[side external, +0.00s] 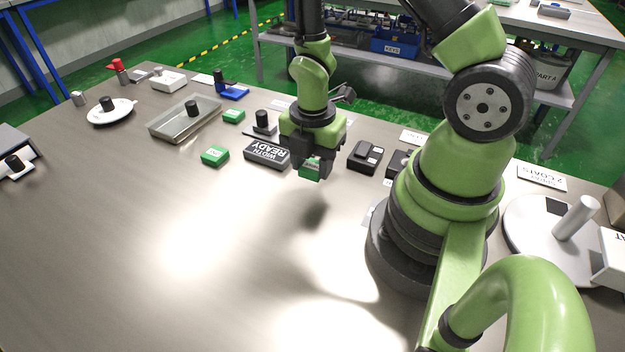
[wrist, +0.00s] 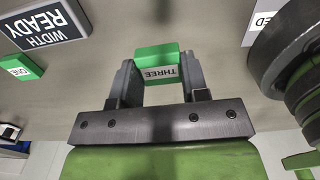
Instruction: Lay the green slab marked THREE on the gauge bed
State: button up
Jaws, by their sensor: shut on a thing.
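The green slab marked THREE (wrist: 157,60) is between the fingers of my gripper (wrist: 158,82) in the wrist view, its white label facing the camera. My gripper is shut on it. In the side view my gripper (side external: 312,160) points down and holds the slab (side external: 311,172) above the table, with a dark shadow on the bare metal below. The slab is to the right of the WIDTH READY block (side external: 267,155). I cannot tell for sure which thing is the gauge bed; a dark base with a black knob (side external: 263,125) stands behind that block.
Other green slabs lie on the table, one (side external: 215,156) left of the WIDTH READY block and one (side external: 233,116) farther back. A slab marked ONE (wrist: 21,67) shows in the wrist view. A shallow metal tray (side external: 160,131) is farther left. A black box (side external: 365,156) stands close right. The front table is clear.

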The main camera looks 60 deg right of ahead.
aim_at(312, 191)
jog(key=shift+f, duration=2.25)
jog(key=shift+f, duration=0.15)
jog(key=o, duration=0.9)
